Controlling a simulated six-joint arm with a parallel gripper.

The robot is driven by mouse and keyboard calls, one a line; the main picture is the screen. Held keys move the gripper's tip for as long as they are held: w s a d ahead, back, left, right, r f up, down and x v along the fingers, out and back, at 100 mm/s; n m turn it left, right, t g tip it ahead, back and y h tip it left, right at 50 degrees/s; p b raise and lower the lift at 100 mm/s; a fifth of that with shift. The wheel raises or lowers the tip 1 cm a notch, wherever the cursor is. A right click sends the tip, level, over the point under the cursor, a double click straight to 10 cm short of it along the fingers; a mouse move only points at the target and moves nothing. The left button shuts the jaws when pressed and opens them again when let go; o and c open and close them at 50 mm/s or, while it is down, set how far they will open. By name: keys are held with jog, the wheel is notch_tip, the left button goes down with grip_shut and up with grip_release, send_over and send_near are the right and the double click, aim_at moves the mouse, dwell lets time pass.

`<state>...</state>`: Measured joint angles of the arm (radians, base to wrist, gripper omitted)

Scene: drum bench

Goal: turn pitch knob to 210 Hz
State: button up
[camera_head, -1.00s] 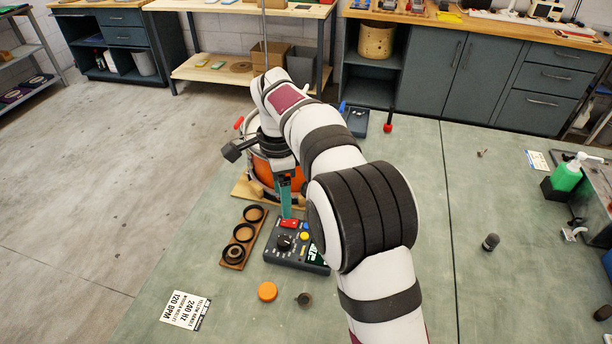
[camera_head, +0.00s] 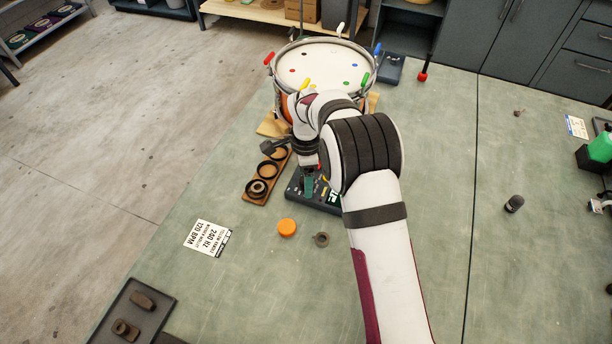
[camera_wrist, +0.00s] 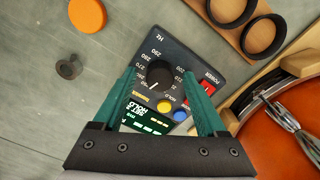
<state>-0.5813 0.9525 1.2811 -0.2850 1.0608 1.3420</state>
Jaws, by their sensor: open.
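The dark tuner box (camera_head: 326,201) lies on the bench, partly hidden by my arm in the head view. In the wrist view its panel (camera_wrist: 178,60) shows a black round pitch knob (camera_wrist: 159,74) with a Hz scale around it; 290, 280 and 270 are legible, and 210 seems to be on the right. In the head view my gripper (camera_head: 307,186) is low over the box.
A drum (camera_head: 322,68) stands behind the box. A wooden holder with black rings (camera_head: 266,172) is close on the left. An orange cap (camera_head: 287,227) and a small dark knob (camera_head: 321,239) lie in front. A card (camera_head: 208,237) reads 240 Hz, 120 BPM.

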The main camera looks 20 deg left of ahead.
grip_shut()
jog(key=shift+n, duration=0.4)
jog(key=n, duration=0.4)
jog(key=shift+n, duration=0.4)
jog(key=n, duration=1.1)
jog(key=shift+n, duration=0.4)
jog(key=n, duration=0.5)
jog(key=shift+n, duration=0.3)
